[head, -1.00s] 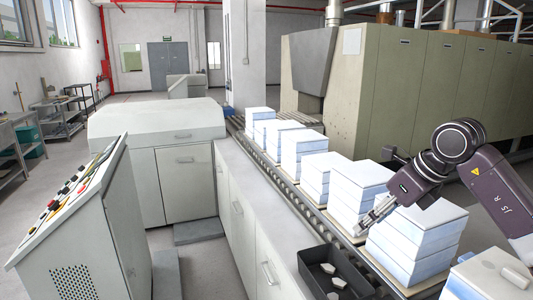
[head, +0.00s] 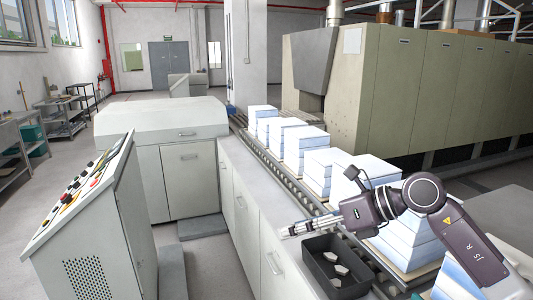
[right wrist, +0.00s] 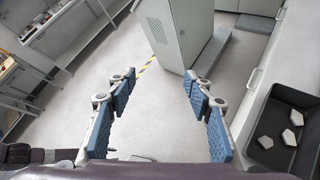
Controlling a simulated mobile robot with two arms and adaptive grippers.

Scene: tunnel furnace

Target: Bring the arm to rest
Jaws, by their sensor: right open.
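My right arm comes in from the right in the head view. Its gripper (head: 296,229) points left, above the counter and just over the far edge of a black tray. In the right wrist view the right gripper (right wrist: 160,108) has its blue-padded fingers spread wide, with nothing but floor showing between them. It is open and empty. My left gripper is in neither view.
The black tray (head: 309,272) on the counter holds several pale pieces; it also shows in the right wrist view (right wrist: 265,152). Stacks of white blocks (head: 305,141) stand along the roller conveyor. A control console (head: 103,225) stands at left, with clear floor nearby.

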